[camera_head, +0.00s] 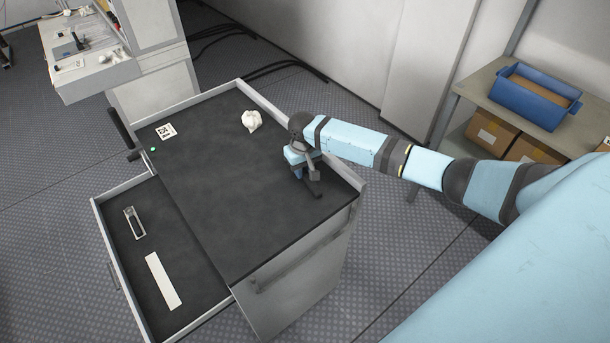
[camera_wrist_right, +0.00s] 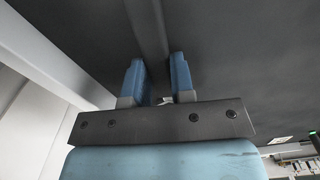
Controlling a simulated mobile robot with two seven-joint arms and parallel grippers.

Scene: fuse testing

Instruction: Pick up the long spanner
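A long dark grey bar, likely the long spanner (camera_head: 313,188), lies at the right front part of the cart top, partly hidden by my right gripper (camera_head: 297,160). In the right wrist view, the bar (camera_wrist_right: 147,25) runs from the top edge down to the gap between the two blue fingers of my right gripper (camera_wrist_right: 157,80). The fingers are apart, and the bar seems to fill the gap. I cannot tell whether they press on it. The far end of the bar is out of the wrist view. My left gripper is not in view.
The dark cart top (camera_head: 215,195) has a low pale rim and is mostly clear. A crumpled white object (camera_head: 251,120) and a marker card (camera_head: 165,131) lie on it. An open drawer (camera_head: 131,257) juts out left. A shelf with a blue bin (camera_head: 530,98) stands right.

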